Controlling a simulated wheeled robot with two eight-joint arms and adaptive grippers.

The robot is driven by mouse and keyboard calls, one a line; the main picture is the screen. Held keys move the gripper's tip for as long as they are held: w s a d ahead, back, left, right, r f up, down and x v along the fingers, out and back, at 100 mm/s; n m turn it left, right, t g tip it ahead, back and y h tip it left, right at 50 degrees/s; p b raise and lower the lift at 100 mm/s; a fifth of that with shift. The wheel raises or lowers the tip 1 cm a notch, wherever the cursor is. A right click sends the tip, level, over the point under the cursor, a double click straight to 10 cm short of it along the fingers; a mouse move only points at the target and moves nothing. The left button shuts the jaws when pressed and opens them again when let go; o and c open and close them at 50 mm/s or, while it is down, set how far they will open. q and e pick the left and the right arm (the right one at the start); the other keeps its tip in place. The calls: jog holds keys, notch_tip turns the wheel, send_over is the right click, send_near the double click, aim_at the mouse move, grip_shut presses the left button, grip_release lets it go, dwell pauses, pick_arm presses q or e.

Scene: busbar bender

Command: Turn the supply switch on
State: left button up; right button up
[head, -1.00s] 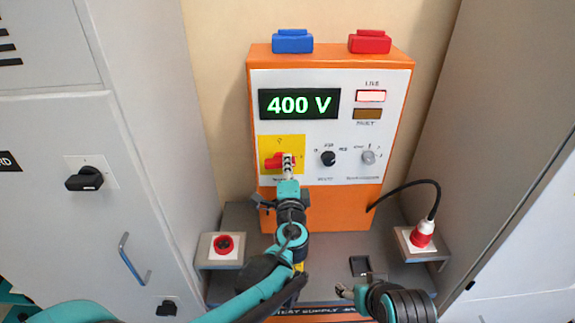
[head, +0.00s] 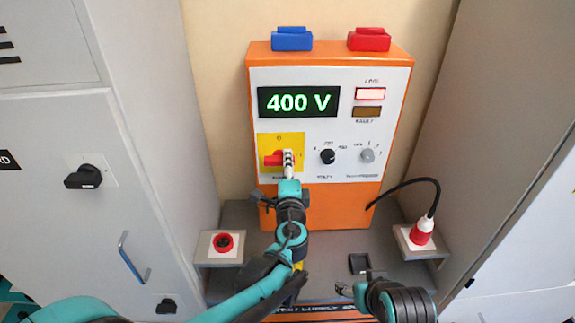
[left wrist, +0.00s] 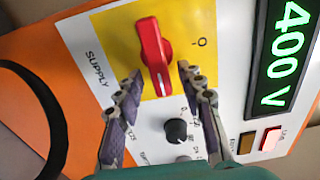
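The supply switch is a red rotary handle (head: 273,159) on a yellow plate (head: 295,139) at the left of the orange test supply's front panel. In the left wrist view the handle (left wrist: 153,55) lies across the panel, at a right angle to the direction of the O mark. My left gripper (head: 288,158) is in front of the switch and covers the handle's right part; in the left wrist view its fingers (left wrist: 160,78) are spread, empty and apart from the handle. The display (head: 299,102) reads 400 V, and the LIVE lamp (head: 370,94) is lit. My right gripper (head: 343,289) is low, away from the panel.
A black knob (head: 327,157) and a grey knob (head: 367,155) sit right of the switch. Grey cabinets flank both sides.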

pick_arm(q)
jog(key=s, duration=1.2)
jog(key=shift+a, duration=0.1)
jog(key=s+a+f+n+g+y, duration=0.25)
jog(key=a+f+n, duration=0.2)
jog(key=a, duration=0.45)
jog(key=s+a+f+n+g+y, duration=0.1)
jog(key=s+a+f+n+g, duration=0.25)
jog(key=a+n, duration=0.45)
jog(key=s+a+f+n+g+h, duration=0.2)
jog(key=s+f+n+g, duration=0.3)
jog(key=s, duration=0.4)
jog(key=shift+s+a+f+n+h, duration=0.35)
jog(key=shift+a+f+h, duration=0.1)
jog(key=shift+h, duration=0.3)
